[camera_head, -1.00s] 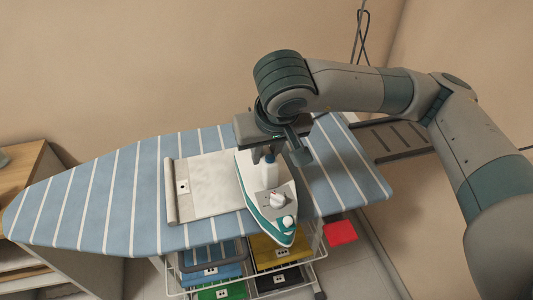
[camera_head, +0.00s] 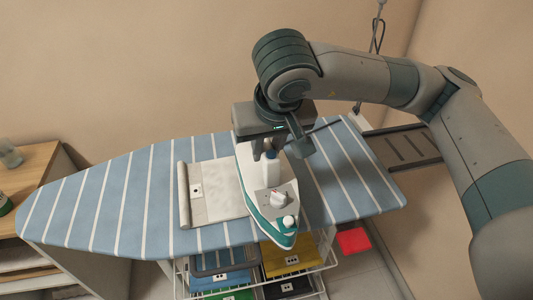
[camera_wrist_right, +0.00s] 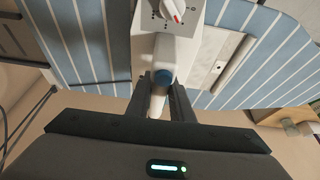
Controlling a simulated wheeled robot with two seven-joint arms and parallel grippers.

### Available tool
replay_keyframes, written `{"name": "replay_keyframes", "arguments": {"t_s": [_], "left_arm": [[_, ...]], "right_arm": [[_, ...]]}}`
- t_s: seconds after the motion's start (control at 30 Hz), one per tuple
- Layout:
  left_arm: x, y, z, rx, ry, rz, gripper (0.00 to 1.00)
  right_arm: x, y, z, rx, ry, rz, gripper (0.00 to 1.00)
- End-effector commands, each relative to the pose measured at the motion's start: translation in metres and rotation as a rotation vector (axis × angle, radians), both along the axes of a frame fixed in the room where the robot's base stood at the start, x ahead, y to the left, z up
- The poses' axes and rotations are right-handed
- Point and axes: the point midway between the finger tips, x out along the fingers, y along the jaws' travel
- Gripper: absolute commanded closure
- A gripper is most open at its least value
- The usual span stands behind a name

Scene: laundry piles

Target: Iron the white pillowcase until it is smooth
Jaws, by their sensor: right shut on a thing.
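The white pillowcase (camera_head: 218,190) lies on the blue-and-white striped ironing board (camera_head: 122,195), with a rolled or folded strip along its left edge. The white and teal iron (camera_head: 268,205) is over the pillowcase's right side, its tip pointing to the board's near edge. I cannot tell whether its sole touches the cloth. My right gripper (camera_head: 264,150) is shut on the iron's handle at its rear end. The right wrist view shows the fingers (camera_wrist_right: 160,90) on either side of the white handle (camera_wrist_right: 164,62). My left gripper is not in view.
Below the board stands a wire rack (camera_head: 255,268) with blue, yellow, green and black bins. A red item (camera_head: 353,241) is to its right. A wooden shelf (camera_head: 28,172) stands at the left. A dark rack (camera_head: 402,148) is behind the board's right end. The board's left half is clear.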

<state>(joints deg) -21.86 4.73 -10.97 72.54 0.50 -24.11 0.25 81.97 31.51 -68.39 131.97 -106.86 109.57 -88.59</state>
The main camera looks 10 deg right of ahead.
Motion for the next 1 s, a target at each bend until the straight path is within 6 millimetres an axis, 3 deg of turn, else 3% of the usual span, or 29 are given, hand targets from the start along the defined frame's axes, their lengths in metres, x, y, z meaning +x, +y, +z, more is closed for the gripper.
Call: {"name": "replay_keyframes", "arguments": {"t_s": [0.5,1.0], "left_arm": [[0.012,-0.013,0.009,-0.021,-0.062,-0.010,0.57],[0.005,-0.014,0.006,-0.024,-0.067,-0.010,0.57]], "right_arm": [[-0.003,0.003,0.041,0.002,-0.007,-0.006,1.00],[-0.004,0.003,0.047,0.002,-0.005,-0.007,1.00]]}}
